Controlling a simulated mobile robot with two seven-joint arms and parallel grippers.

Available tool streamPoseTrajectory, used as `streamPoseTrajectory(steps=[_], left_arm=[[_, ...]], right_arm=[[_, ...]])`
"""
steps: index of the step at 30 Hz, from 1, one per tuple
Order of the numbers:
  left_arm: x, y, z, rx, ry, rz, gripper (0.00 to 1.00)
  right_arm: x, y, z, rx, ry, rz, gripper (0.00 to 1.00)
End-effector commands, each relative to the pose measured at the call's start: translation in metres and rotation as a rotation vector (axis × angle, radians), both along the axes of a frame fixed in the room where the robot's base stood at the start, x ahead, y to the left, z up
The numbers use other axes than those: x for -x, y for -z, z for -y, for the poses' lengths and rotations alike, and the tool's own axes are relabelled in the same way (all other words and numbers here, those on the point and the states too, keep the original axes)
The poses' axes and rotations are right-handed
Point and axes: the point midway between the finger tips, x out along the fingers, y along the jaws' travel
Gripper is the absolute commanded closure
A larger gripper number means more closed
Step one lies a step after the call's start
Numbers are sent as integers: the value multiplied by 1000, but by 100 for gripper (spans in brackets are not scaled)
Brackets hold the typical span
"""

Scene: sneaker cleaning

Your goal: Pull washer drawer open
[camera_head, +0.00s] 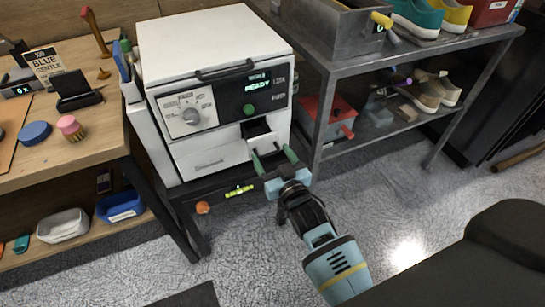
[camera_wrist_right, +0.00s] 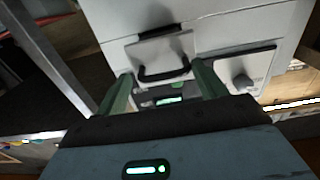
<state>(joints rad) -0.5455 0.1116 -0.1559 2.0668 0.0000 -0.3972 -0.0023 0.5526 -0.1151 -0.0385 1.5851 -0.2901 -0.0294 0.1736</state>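The white washer (camera_head: 215,60) stands between a wooden workbench and a metal shelf, its display reading READY. Its small drawer (camera_head: 262,146) is at the right of the front, below the panel; a dark area shows above its front. I cannot tell how far out it sits. The drawer (camera_wrist_right: 152,48) and its black handle (camera_wrist_right: 163,75) also show in the right wrist view. My right gripper (camera_head: 274,157) is in front of the drawer. Its green fingers are spread apart and empty, either side of the handle in the right wrist view (camera_wrist_right: 162,88). My left gripper is not in view.
The workbench (camera_head: 110,128) holds a blue disc (camera_head: 35,133) and a pink brush (camera_head: 70,127). The metal shelf (camera_head: 420,48) at right holds shoes and a red box (camera_head: 325,118). A small green level (camera_head: 239,191) lies below the washer. Floor in front is mostly clear.

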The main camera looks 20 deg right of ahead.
Motion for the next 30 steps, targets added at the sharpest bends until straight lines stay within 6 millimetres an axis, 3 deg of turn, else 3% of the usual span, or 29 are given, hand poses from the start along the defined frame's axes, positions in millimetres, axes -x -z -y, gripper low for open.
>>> streamPoseTrajectory(steps=[7, 21, 30], left_arm=[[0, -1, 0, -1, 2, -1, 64], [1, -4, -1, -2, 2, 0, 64], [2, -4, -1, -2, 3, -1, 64]], right_arm=[[5, 0, -1, -1, -2, 0, 29], [68, 1, 2, -1, -1, -1, 29], [78, 0, 3, 0, 0, 0, 29]])
